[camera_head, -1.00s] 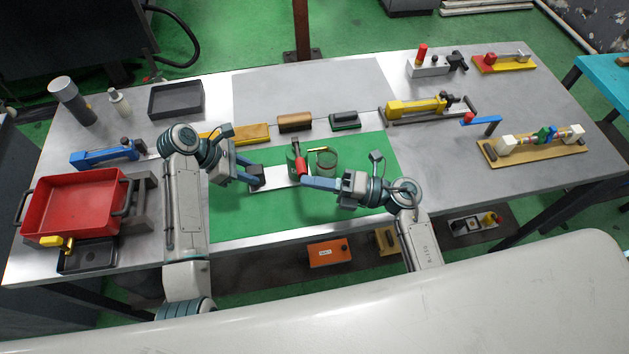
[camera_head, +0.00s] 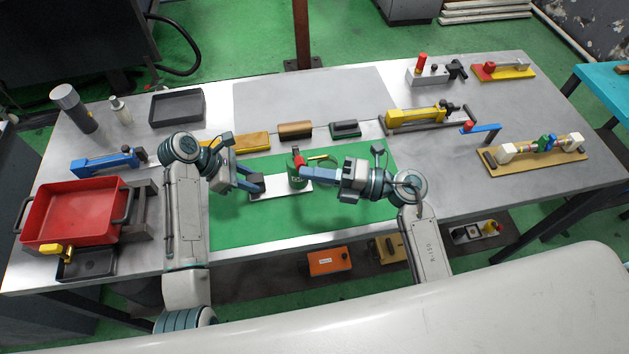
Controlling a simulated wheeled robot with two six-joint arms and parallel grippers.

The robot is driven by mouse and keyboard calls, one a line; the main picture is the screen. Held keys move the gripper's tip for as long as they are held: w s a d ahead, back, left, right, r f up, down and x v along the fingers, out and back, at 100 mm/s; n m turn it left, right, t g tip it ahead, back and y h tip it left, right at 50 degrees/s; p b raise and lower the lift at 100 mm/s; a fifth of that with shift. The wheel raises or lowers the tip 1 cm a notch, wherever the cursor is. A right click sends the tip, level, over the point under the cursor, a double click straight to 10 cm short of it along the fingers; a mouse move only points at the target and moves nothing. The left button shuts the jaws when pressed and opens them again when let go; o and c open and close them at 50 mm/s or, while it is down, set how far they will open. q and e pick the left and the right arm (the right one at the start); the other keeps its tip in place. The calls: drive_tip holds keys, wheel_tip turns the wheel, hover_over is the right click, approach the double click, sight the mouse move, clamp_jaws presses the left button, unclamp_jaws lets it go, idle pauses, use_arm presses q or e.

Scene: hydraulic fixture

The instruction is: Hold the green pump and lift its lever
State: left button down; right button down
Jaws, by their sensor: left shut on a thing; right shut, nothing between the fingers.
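The green pump (camera_head: 298,178) stands on its white base plate (camera_head: 272,192) on the green mat (camera_head: 240,226), mid-table. Its lever has a red end (camera_head: 298,160), which sits at the top of the pump, close to my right fingertips. My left gripper (camera_head: 258,184) is shut on the dark block at the left end of the pump's base plate. My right gripper (camera_head: 304,172) is shut with nothing between its fingers, beside the pump on the right at the red lever end. Whether it touches the lever is hard to tell. Part of the pump is hidden behind my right fingers.
Behind the mat lie yellow, brown and green-black blocks (camera_head: 295,131). A yellow pump (camera_head: 415,116) and a blue lever with red tip (camera_head: 482,130) are to the right. A red tray (camera_head: 75,212) is at left. The mat's front is clear.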

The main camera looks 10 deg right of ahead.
drive_tip(key=shift+w+r, duration=0.45)
drive_tip(key=shift+r, duration=0.2)
drive_tip(key=shift+w+r, duration=0.4)
drive_tip(key=shift+r, duration=0.25)
